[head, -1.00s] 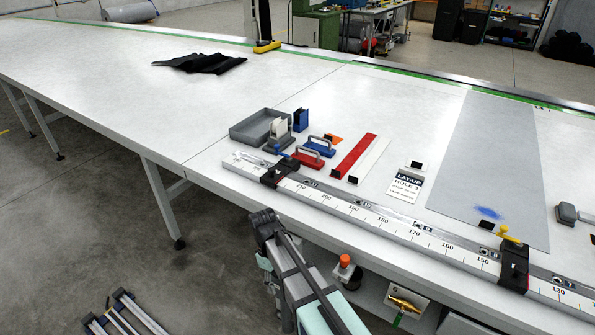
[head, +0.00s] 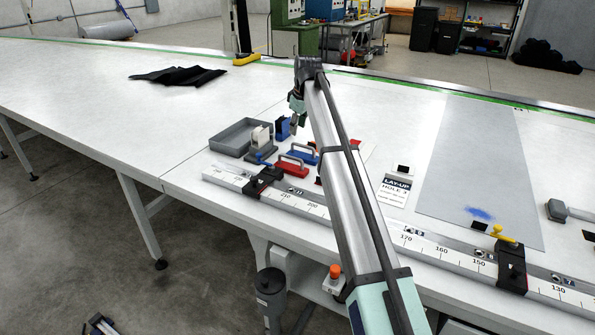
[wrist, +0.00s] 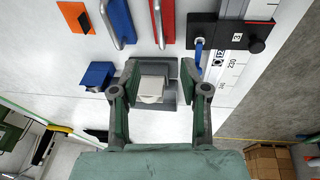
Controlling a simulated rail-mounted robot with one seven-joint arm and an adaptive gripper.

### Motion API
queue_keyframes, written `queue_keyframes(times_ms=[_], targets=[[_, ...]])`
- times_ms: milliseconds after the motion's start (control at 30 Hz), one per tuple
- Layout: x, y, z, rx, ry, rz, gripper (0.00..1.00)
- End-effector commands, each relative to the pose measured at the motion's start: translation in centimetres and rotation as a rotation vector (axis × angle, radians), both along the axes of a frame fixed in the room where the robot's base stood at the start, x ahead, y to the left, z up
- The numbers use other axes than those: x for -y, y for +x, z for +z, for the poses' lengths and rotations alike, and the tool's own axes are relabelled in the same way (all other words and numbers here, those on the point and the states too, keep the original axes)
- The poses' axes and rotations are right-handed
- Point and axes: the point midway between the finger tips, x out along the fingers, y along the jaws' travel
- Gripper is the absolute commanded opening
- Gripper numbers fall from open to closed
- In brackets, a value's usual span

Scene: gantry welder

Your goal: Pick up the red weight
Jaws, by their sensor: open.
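The red weight (head: 291,166), a red block with a grey bar handle, lies on the white table near the ruler rail, just in front of the blue weight (head: 303,154). In the wrist view the red weight (wrist: 167,22) is at the top, partly cut off by the frame edge, beyond my fingertips. My gripper (wrist: 158,72) is open and empty. Its fingers stand on either side of a pale block (wrist: 152,88) in a grey holder, seen from above; I cannot tell the height between them. In the head view my gripper (head: 297,122) is above the table, behind the red weight.
A grey tray (head: 226,143) and a blue holder (head: 283,128) stand close by. The ruler rail (head: 330,213) with a black clamp (head: 262,181) runs along the front edge. My arm hides part of the table to the right. The table's left side is mostly clear.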

Motion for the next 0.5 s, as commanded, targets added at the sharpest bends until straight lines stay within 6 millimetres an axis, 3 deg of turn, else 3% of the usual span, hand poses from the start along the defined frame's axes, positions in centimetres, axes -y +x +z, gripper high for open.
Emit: queue_keyframes(times_ms=[500], targets=[[-1.5, 2.1, -8.8, -0.004, -0.001, -0.001, 0.45]])
